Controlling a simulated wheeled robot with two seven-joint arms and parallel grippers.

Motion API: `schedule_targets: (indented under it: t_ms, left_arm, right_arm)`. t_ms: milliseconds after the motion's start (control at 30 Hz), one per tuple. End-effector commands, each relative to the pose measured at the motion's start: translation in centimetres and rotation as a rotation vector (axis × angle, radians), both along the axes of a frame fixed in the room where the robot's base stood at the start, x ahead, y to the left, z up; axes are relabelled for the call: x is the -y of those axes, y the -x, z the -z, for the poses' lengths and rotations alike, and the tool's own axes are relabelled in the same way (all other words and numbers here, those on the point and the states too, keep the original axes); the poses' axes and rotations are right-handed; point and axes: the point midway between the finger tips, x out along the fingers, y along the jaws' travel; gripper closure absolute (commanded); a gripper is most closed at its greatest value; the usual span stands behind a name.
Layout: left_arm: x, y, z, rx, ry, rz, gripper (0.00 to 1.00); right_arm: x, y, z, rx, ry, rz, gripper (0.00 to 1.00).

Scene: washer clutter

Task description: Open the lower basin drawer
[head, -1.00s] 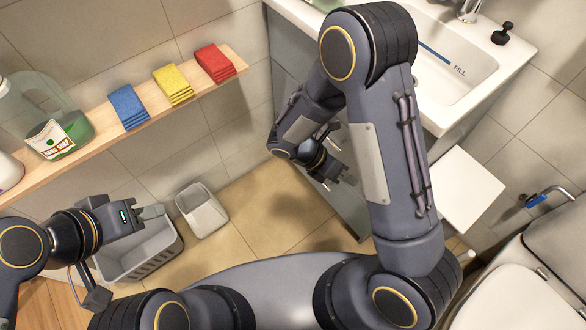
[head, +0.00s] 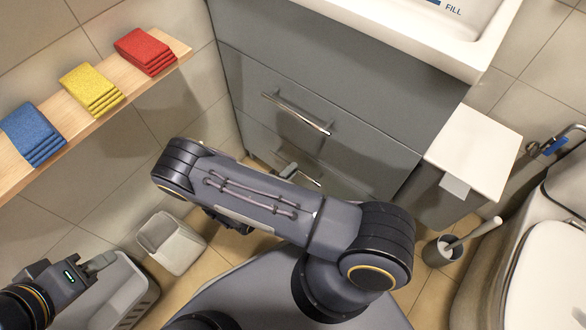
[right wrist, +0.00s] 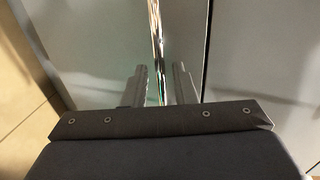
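The grey basin cabinet stands under the white basin in the head view. Its upper drawer front (head: 335,85) has a chrome bar handle (head: 297,113). The lower drawer front (head: 345,182) sits below it and looks closed, partly hidden by my right arm. Part of its handle (head: 305,177) shows just above my forearm. In the right wrist view a chrome bar handle (right wrist: 157,40) runs between the two fingers of my right gripper (right wrist: 162,85). The fingers are apart, with gaps beside the bar. My left gripper (head: 98,263) is at lower left, away from the cabinet; its finger gap is unclear.
A wooden shelf (head: 100,108) with blue, yellow and red cloths runs along the left wall. A small bin (head: 172,243) and a grey basket (head: 130,295) stand on the floor. A white-topped side unit (head: 475,150), toilet brush (head: 440,250) and toilet (head: 545,270) are at right.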

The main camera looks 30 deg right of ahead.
Motion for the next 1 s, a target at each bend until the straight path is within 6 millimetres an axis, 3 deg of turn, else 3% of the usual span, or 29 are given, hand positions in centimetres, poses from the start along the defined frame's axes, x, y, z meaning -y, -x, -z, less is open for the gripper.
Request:
schedule_targets:
  t_ms: [200,500,700,1000]
  left_arm:
    - [0.0,0.0,0.7,0.000,0.000,0.000,0.64]
    - [0.0,0.0,0.7,0.000,0.000,0.000,0.64]
    - [0.0,0.0,0.7,0.000,0.000,0.000,0.64]
    - [0.0,0.0,0.7,0.000,0.000,0.000,0.64]
  right_arm:
    - [2.0,-0.8,0.5,0.002,-0.002,0.002,0.75]
    - [2.3,-1.0,0.5,0.002,-0.003,0.002,0.75]
    - [2.3,-1.0,0.5,0.002,-0.003,0.002,1.00]
    - [2.3,-0.9,0.5,0.002,-0.003,0.002,1.00]
